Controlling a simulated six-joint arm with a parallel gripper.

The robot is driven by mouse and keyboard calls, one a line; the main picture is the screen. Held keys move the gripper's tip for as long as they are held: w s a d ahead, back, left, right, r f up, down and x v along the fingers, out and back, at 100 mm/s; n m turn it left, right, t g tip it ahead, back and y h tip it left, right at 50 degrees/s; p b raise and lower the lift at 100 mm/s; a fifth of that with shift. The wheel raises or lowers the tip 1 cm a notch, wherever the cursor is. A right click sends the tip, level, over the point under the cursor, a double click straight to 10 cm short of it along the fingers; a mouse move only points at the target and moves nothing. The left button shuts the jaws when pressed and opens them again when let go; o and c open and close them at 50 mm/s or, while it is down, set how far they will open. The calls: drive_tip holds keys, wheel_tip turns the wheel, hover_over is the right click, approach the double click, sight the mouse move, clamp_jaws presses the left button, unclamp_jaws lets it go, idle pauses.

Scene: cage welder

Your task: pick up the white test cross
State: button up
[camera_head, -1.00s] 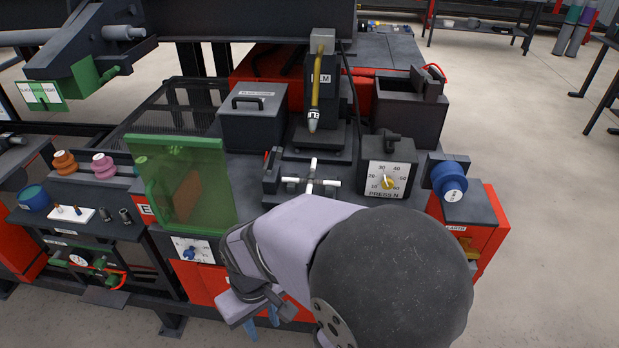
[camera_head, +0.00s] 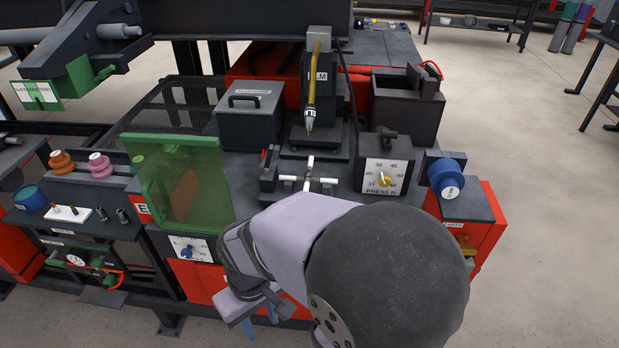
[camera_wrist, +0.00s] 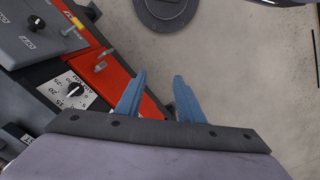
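My gripper (camera_head: 259,325) is low in front of the bench's red front panel, well apart from the cross. In the wrist view its two blue fingers (camera_wrist: 158,98) are spread with a gap between them and nothing held. The cross does not show in the wrist view.
A green transparent shield (camera_head: 183,185) stands left of the cross. The PRESS N dial box (camera_head: 386,163) is to its right, with a blue knob (camera_head: 448,187) beyond. The electrode (camera_head: 311,100) hangs above. Open floor lies right of the bench.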

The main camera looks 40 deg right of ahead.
drive_tip(key=shift+w, duration=0.1)
drive_tip(key=w+a+r+m+t+p, duration=0.1)
drive_tip(key=w+r+m+t+p, duration=0.2)
drive_tip(key=w+m, duration=0.3)
drive_tip(key=w+r+m+t+p, duration=0.3)
drive_tip(key=w, duration=0.5)
drive_tip(key=w+d+r+m+t+h+p, duration=0.1)
drive_tip(key=w+d+r+m+h+p, duration=0.25)
drive_tip(key=d+m, duration=0.5)
drive_tip(key=n+h+b, duration=0.4)
drive_tip(key=n+h, duration=0.6)
drive_tip(key=n, duration=0.5)
approach(306, 181)
drive_tip(key=d, duration=0.1)
drive_tip(key=shift+y+p+x, duration=0.25)
drive_tip(key=shift+p+x, duration=0.6)
drive_tip(key=shift+x, duration=0.9)
drive_tip(key=shift+w+p+x, duration=0.25)
drive_tip(key=shift+p+x, duration=0.6)
drive_tip(key=shift+x, duration=1.25)
drive_tip(key=shift+a+f, duration=0.15)
drive_tip(key=shift+a, duration=0.05)
